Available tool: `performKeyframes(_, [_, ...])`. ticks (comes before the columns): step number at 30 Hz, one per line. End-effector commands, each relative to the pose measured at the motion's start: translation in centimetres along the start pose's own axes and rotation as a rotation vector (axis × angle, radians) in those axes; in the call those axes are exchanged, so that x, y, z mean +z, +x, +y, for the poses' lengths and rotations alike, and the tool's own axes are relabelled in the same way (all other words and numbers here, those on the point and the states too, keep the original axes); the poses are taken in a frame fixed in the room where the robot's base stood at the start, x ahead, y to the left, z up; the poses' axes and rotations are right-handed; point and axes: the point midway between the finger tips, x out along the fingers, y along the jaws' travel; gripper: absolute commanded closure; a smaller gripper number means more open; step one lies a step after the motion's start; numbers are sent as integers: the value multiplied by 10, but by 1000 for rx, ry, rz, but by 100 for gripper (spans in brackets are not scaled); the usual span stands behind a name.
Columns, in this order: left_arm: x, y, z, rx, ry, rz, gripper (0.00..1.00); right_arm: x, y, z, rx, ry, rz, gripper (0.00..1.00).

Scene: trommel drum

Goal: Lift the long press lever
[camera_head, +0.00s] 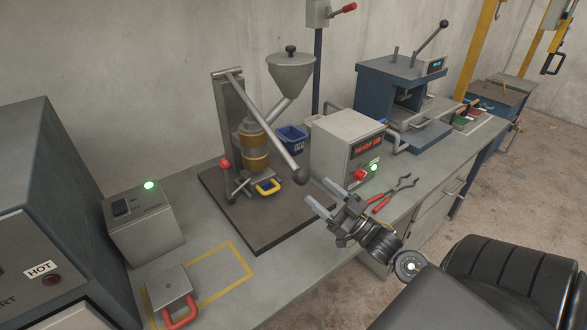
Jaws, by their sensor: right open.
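The long press lever (266,123) is a grey bar hinged at the top of the press column (231,110). The press stands on a dark base plate (259,228) on the bench. My right gripper (320,194) is open and empty, just right of and below the knob in the picture. I see no contact with the lever, but the exact gap in depth cannot be told. My left gripper is not in view.
A grey box with a red display (347,150) stands right of the lever. Red-handled tongs (391,193) lie beside my right gripper. A funnel hopper (290,75) is behind the lever. A blue bin (291,138) stands behind the press. Bench left-front holds a red-handled block (170,288).

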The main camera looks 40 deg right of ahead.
Motion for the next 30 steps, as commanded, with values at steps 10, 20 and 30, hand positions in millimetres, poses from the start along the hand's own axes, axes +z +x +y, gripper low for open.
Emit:
performKeyframes(10, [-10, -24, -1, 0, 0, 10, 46, -4, 68, -1, -4, 0, 4, 36])
performKeyframes(20, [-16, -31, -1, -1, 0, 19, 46, -1, 95, -2, -5, 0, 1, 36])
performKeyframes(30, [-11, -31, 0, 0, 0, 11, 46, 0, 95, -2, -5, 0, 1, 47])
